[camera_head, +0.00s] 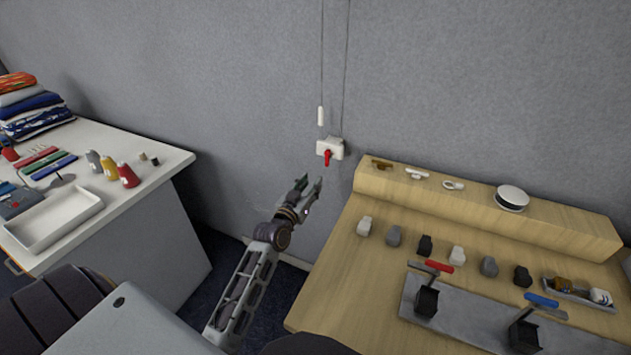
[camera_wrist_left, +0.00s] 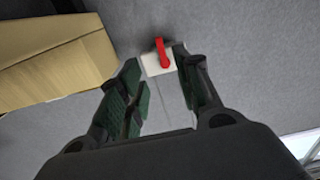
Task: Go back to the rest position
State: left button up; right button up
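My left gripper (camera_head: 312,187) is raised in front of the grey wall, just below and left of a white wall box with a red lever (camera_head: 328,156). In the left wrist view, my left gripper (camera_wrist_left: 160,100) has its two green-padded fingers apart with nothing between them. The white box (camera_wrist_left: 158,64) and its red lever (camera_wrist_left: 162,50) show beyond the fingertips. The gripper appears apart from the lever. My right gripper is in neither view.
A wooden bench (camera_head: 340,265) with a raised back shelf stands at right, holding several small blocks and a grey plate (camera_head: 460,322) with black fixtures. At left, a white table (camera_head: 165,157) holds folded cloths, bottles and a white tray (camera_head: 60,238). A gap separates them.

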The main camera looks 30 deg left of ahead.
pick_arm(q)
jog(key=shift+n, duration=0.5)
notch_tip(320, 180, down, 24)
jog(key=s+d+g, duration=0.1)
jog(key=s+g, duration=0.1)
jog(key=g, duration=0.2)
jog(key=s+d+f+g, duration=0.15)
jog(key=s+f, duration=0.35)
jog(key=f, duration=0.5)
jog(key=s+d+f+g, duration=0.1)
jog(key=s+f+g, duration=0.3)
jog(key=f, duration=0.5)
jog(key=s+d+f+m+g, duration=0.2)
jog(key=s+f+g, duration=0.1)
jog(key=s+f, duration=1.45)
jog(key=s+a+f+m+g, duration=0.1)
jog(key=s+a+f+g, duration=0.1)
jog(key=s, duration=0.9)
jog(key=s+a+f+m+g, duration=0.1)
jog(key=s+f+g, duration=0.1)
jog(key=s, duration=1)
jog(key=shift+a+f, duration=0.4)
jog(key=shift+f, duration=0.25)
